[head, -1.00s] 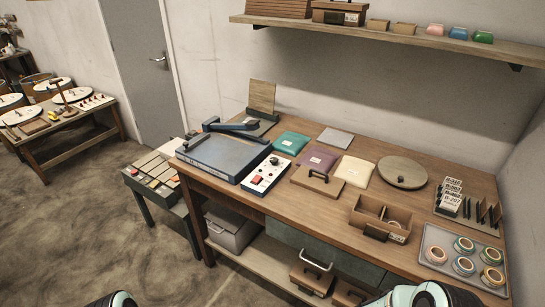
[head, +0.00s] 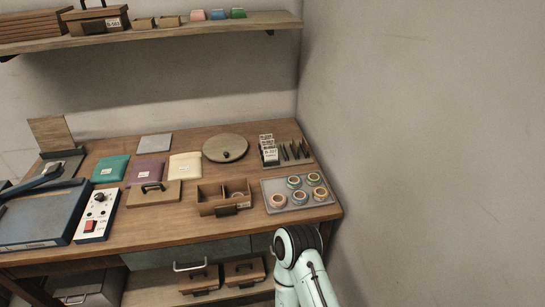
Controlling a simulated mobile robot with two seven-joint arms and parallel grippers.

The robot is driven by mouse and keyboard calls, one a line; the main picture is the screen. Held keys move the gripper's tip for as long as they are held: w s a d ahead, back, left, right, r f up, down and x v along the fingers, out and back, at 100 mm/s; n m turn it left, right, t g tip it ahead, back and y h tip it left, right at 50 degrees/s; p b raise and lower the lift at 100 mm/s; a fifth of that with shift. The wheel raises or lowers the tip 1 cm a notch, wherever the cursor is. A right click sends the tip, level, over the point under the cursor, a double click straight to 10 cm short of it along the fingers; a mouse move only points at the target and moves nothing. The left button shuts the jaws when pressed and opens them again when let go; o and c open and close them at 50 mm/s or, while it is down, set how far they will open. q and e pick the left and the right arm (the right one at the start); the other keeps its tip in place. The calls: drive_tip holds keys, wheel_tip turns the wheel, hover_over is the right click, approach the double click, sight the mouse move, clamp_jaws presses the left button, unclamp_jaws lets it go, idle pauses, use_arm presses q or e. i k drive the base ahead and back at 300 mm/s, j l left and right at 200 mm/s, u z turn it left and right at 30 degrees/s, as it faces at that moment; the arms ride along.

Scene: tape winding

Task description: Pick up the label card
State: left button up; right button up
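Several white label cards (head: 270,154) with dark printed codes stand one behind another in a dark holder at the right back of the wooden workbench (head: 190,225). The front card seems to read B-207; the codes behind it are too small to tell surely. Neither of my grippers is in the head view. Only a pale green and black part of one of my arms shows at the bottom, in front of the bench's right end.
A grey tray (head: 270,188) with several tape rolls lies in front of the cards. Dark upright slats (head: 296,151) stand right of them. A round wooden lid (head: 225,148) and a divided wooden box (head: 211,204) are to the left. The wall closes off the right side.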

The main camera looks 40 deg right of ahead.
sight(270, 155)
drive_tip(key=i+z, duration=0.1)
drive_tip(key=z, duration=1.25)
drive_tip(key=i+z, duration=0.1)
drive_tip(key=i+j, duration=0.05)
drive_tip(key=i, duration=0.05)
